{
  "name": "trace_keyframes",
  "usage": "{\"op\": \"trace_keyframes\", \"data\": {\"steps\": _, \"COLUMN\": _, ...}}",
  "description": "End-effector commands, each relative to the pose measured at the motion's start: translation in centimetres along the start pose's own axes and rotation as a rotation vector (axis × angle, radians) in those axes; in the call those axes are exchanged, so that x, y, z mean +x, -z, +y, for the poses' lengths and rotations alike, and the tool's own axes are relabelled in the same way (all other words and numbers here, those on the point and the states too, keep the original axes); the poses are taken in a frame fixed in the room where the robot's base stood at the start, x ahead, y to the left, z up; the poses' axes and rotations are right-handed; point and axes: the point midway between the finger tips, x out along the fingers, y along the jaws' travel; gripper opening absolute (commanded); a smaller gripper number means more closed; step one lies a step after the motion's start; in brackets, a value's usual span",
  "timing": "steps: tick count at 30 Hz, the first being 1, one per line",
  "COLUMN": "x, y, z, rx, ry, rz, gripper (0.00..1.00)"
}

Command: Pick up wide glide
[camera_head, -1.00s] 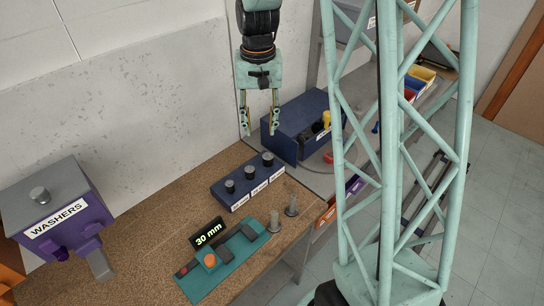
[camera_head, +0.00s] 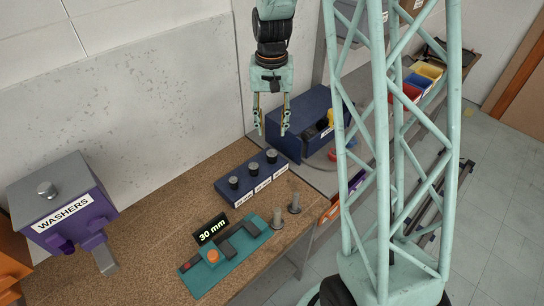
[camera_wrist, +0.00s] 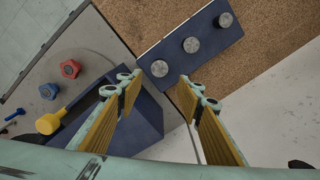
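A dark blue rack (camera_head: 253,179) on the brown bench holds three dark, round-topped glides: left (camera_head: 233,182), middle (camera_head: 251,169) and right (camera_head: 271,156). Its white labels are too small to read, so I cannot tell which glide is the wide one. In the wrist view, the rack (camera_wrist: 208,50) shows three grey discs of similar size. My gripper (camera_head: 271,130) hangs above the rack's right end, pointing down, open and empty. In the wrist view, the rack's nearest disc (camera_wrist: 159,68) lies between the fingertips, below them.
The WASHERS dispenser (camera_head: 62,203) is at left. A blue open box (camera_head: 297,124) stands close behind my gripper. Bare bench (camera_head: 150,225) lies left of the rack.

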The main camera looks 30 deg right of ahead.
Motion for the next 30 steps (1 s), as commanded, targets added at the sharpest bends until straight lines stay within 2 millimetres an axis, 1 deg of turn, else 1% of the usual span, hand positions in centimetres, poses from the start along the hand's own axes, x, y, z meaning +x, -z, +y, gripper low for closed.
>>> {"op": "trace_keyframes", "data": {"steps": 5, "x": 1.4, "y": -0.1, "z": 0.0, "rx": 0.000, "ry": -0.001, "rz": -0.003, "gripper": 0.34}}
{"op": "trace_keyframes", "data": {"steps": 21, "x": 6.6, "y": -0.1, "z": 0.0, "rx": 0.000, "ry": -0.001, "rz": -0.002, "gripper": 0.34}}
{"op": "trace_keyframes", "data": {"steps": 25, "x": 7.5, "y": -0.1, "z": 0.0, "rx": 0.000, "ry": -0.001, "rz": -0.002, "gripper": 0.34}}
{"op": "trace_keyframes", "data": {"steps": 30, "x": 8.1, "y": 0.0, "z": 0.0, "rx": 0.000, "ry": 0.000, "rz": 0.000, "gripper": 0.34}}
